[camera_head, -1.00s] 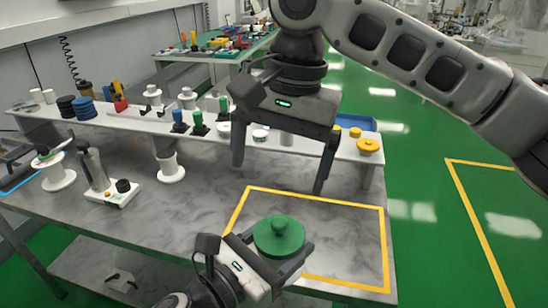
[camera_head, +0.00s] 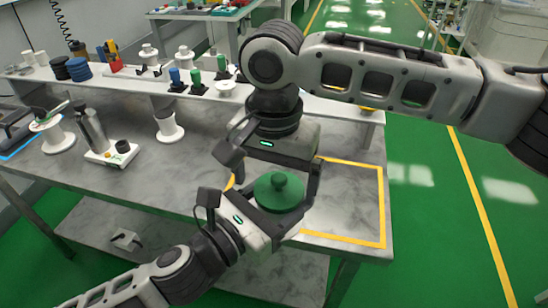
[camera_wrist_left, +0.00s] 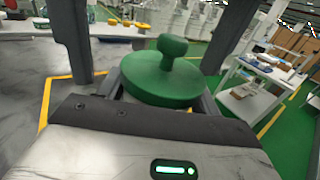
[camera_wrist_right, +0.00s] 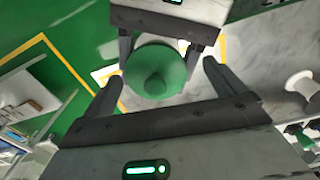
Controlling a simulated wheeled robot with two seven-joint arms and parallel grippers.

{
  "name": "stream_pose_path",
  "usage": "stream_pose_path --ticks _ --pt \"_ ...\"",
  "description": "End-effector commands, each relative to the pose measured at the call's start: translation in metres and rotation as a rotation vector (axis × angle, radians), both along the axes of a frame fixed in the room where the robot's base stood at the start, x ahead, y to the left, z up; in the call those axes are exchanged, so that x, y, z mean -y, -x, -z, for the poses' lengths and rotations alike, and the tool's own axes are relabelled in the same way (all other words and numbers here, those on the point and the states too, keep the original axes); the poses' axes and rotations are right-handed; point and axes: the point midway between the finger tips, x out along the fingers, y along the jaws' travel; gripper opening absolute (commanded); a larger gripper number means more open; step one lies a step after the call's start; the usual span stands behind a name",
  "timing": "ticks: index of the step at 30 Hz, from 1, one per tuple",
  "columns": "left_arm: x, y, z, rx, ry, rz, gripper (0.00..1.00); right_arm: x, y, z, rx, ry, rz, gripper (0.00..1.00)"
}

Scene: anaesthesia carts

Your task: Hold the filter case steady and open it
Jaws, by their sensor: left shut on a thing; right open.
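The filter case shows from above as a round green lid with a knob (camera_head: 279,191), held over the front of the grey bench. My left gripper (camera_head: 277,213) is shut on the case from below left, its fingers on either side under the lid. The green lid with its upright knob also shows in the left wrist view (camera_wrist_left: 163,75). My right gripper (camera_head: 275,185) is open, pointing down with its fingers on either side of the lid. In the right wrist view the lid (camera_wrist_right: 155,72) lies between the spread fingers, apart from them. The lower case is mostly hidden.
A yellow-outlined area (camera_head: 345,239) lies on the bench (camera_head: 180,185) beneath and right of the grippers. A raised shelf (camera_head: 140,100) with several spools and coloured parts runs along the back. A bottle on a white base (camera_head: 95,133) stands left.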

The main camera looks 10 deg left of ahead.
Motion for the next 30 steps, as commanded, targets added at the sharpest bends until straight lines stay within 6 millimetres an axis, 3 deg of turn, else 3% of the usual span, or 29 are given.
stream_pose_path --ticks 10,16,30 --pt "0.0001 -0.0001 -0.0006 0.001 0.001 0.000 0.23 -0.0001 -0.0001 0.0044 0.000 -0.002 0.000 0.95" --pt "0.0007 0.0005 -0.0006 0.002 0.001 0.002 0.23 -0.0006 0.0000 0.0040 0.001 -0.004 0.000 0.44" --pt "0.0027 0.0022 -0.0014 0.002 0.005 0.010 0.23 0.0008 -0.0011 0.0044 0.002 0.001 0.002 0.44"
